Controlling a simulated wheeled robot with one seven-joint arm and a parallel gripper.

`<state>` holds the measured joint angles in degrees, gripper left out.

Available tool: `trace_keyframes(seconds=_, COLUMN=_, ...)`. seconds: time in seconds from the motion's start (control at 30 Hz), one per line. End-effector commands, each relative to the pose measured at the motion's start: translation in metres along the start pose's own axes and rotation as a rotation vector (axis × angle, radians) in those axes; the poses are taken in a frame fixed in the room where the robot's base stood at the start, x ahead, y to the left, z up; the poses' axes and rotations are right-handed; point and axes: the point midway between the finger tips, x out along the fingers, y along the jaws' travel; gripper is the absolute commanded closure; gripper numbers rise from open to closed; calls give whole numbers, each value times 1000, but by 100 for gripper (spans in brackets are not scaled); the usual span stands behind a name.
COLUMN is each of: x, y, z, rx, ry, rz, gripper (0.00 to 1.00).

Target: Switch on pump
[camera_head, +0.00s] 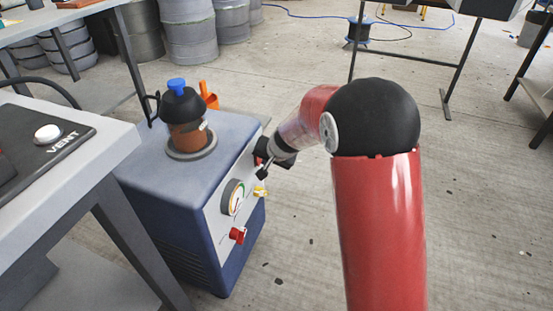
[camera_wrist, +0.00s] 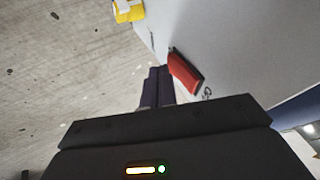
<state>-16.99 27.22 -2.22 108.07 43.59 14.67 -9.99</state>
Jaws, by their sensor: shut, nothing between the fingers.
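The pump (camera_head: 165,215) is a blue box with a light front panel, standing on the floor left of centre in the head view. Its panel carries a round gauge (camera_head: 234,197), a yellow knob (camera_head: 261,191) and a red knob (camera_head: 238,235). My gripper (camera_head: 263,172) is at the upper part of this panel, with a small red part (camera_head: 257,161) beside it. In the wrist view my gripper's dark fingers (camera_wrist: 158,80) are together and empty. A red lever (camera_wrist: 185,74) on the panel is just right of them; whether they touch is unclear.
A jar with a black cap and blue top (camera_head: 184,120) stands on the pump. A grey table with a VENT button (camera_head: 48,133) is close on the left. Metal drums (camera_head: 190,35) and a blue cable reel (camera_head: 357,32) are behind.

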Motion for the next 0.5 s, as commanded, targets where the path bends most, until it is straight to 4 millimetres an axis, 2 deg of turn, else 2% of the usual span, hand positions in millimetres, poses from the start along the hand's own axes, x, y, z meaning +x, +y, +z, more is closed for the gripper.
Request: trace_keyframes(seconds=0.5, x=6, y=-1, z=2, rx=6, ry=3, rz=-11, gripper=100)
